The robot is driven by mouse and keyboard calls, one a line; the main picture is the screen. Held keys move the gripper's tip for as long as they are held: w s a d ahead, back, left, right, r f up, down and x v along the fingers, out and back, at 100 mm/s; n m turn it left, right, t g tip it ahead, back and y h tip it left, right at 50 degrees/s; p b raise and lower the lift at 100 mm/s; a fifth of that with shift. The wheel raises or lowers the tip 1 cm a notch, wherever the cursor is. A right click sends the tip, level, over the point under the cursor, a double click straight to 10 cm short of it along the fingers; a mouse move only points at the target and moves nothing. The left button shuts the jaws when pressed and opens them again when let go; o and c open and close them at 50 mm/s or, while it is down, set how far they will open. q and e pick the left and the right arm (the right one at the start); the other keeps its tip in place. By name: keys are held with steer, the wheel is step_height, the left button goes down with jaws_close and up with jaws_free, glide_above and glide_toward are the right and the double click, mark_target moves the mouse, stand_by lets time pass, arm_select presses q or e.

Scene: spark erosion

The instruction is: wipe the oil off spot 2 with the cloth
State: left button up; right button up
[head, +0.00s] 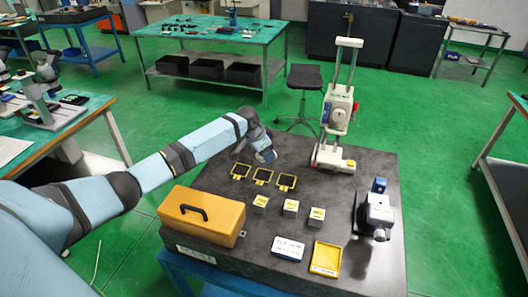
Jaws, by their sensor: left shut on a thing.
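My left gripper (266,155) is above the far left part of the dark table. It is shut on a small bluish thing at its tip, which looks like the cloth, though its outline is hard to make out. Three black squares with yellow frames lie in a slanting row just in front of the gripper: a left one (240,171), a middle one (262,176) and a right one (287,182). Their number labels and any oil are too small to read. The gripper is apart from the frames, beyond the middle and right ones. My right gripper is not in view.
Several things share the dark table (225,180): a yellow toolbox (203,215), three small blocks (290,208), a white and blue box (288,248), an empty-looking yellow tray (326,258), a tall white instrument (338,110) at the back and a grey-white device (380,212) at right.

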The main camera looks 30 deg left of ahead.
arm_select(q)
steer(key=shift+w+r+p, duration=0.15)
steer(key=shift+r+p, duration=0.55)
steer(key=shift+r, duration=0.25)
steer(key=shift+r+p, duration=0.3)
steer(key=shift+r, duration=0.3)
steer(key=shift+f, duration=0.1)
